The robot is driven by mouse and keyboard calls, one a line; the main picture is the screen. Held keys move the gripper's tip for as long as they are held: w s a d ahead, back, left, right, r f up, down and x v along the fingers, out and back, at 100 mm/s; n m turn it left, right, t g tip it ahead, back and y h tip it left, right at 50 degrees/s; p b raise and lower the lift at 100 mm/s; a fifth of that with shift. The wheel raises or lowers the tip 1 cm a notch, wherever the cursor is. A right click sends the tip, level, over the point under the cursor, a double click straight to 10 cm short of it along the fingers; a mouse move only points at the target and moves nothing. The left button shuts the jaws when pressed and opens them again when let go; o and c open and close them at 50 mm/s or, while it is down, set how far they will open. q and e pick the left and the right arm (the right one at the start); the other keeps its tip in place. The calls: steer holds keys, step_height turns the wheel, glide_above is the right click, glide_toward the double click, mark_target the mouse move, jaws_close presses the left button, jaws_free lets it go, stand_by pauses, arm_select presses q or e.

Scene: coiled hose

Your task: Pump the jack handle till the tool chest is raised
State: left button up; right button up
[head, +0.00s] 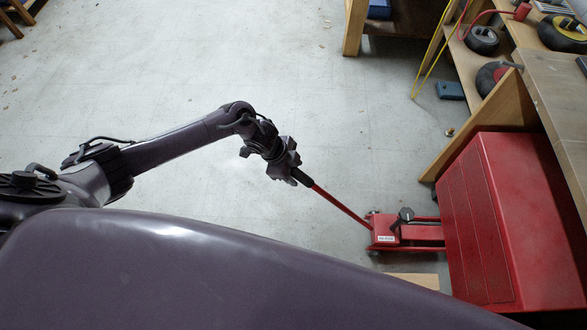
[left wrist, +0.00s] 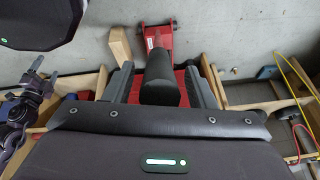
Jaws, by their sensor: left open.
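The red floor jack (head: 388,232) sits on the floor with its front end against the red tool chest (head: 474,215). Its red handle (head: 340,205) slants up to the left and ends in a black grip (head: 301,178). My left gripper (head: 292,174) is at this grip. In the left wrist view the open fingers (left wrist: 163,88) stand on either side of the black grip (left wrist: 160,72), with gaps visible. The jack (left wrist: 158,38) shows beyond it. My right gripper seems to be at the left edge of that view, its jaws unclear.
A wooden workbench (head: 548,85) stands at the right, with wheels (head: 482,40) and a yellow hose (head: 431,55) by its shelf. A blue box (head: 450,90) lies near it. A wooden piece (head: 415,281) lies beside the jack.

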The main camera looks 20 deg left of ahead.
arm_select(q)
jaws_close()
arm_select(e)
steer(key=w+a+f+b, duration=0.1)
steer(key=w+f+b, duration=0.55)
steer(key=b, duration=0.25)
steer(key=w+a+r+b, duration=0.3)
steer(key=w+b, duration=0.1)
steer(key=w, duration=0.2)
arm_select(q)
steer(key=s+a+f+h+b, duration=0.2)
steer(key=a+f+b, duration=0.1)
steer(key=a+f, duration=0.5)
steer(key=s+a+f+t+h+b, duration=0.1)
steer(key=s+a+f+h+b, duration=0.2)
steer(key=a+f, duration=0.6)
steer(key=shift+s+a+f+b, duration=0.15)
steer(key=shift+a+f+b, duration=0.2)
steer(key=shift+f, duration=0.5)
arm_select(e)
steer(key=w+a+r, duration=0.1)
steer(key=w+r, duration=0.1)
steer(key=r, duration=0.6)
steer(key=w+a+r, duration=0.1)
steer(key=w+r, duration=0.2)
steer(key=r, duration=0.5)
steer(key=shift+w+a+n+y, duration=0.2)
steer(key=shift+a+n+y, duration=0.1)
